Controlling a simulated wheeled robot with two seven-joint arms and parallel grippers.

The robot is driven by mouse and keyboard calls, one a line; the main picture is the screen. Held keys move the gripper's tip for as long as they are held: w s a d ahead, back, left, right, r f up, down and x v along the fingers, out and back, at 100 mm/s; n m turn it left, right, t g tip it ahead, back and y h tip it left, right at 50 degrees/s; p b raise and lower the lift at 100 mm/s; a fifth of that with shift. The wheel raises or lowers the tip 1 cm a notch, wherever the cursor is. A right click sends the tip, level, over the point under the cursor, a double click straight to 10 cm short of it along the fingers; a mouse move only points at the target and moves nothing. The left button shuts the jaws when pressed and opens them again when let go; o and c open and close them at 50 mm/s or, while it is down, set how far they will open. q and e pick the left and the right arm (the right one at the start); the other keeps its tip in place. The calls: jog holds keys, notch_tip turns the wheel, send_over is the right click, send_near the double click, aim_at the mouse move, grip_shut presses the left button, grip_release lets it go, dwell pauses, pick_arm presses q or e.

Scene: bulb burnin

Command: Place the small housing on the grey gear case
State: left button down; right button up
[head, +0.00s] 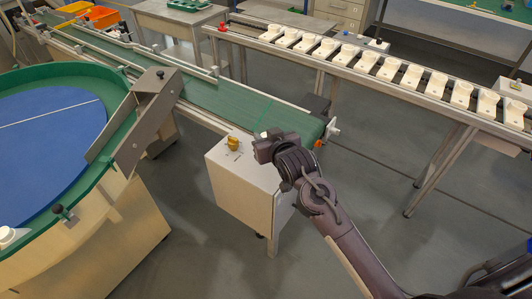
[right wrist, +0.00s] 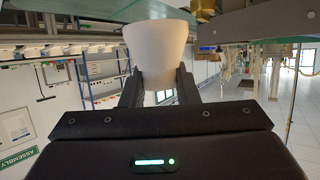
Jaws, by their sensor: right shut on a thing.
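In the right wrist view the gripper (right wrist: 160,85) is shut on a plain white, cup-shaped piece (right wrist: 158,50), which looks like the small housing. It is wider at the top of that picture and narrows between the fingers. I cannot make out a grey gear case in either view. My left gripper is not in view.
A green conveyor (head: 215,90) runs behind the gripper. The cabinet (head: 228,172) carries a small yellow part (head: 233,143). A round blue table (head: 50,145) with a green rim stands left. A rail (head: 400,88) with several white pieces runs at the back right. Floor is clear between.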

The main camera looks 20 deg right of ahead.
jog(key=shift+f, duration=3.35)
jog(key=shift+f, duration=0.15)
jog(key=o, duration=0.9)
jog(key=shift+o, duration=0.2)
jog(key=shift+s+r, duration=0.25)
jog(key=v, duration=1.1)
jog(key=shift+s, duration=0.25)
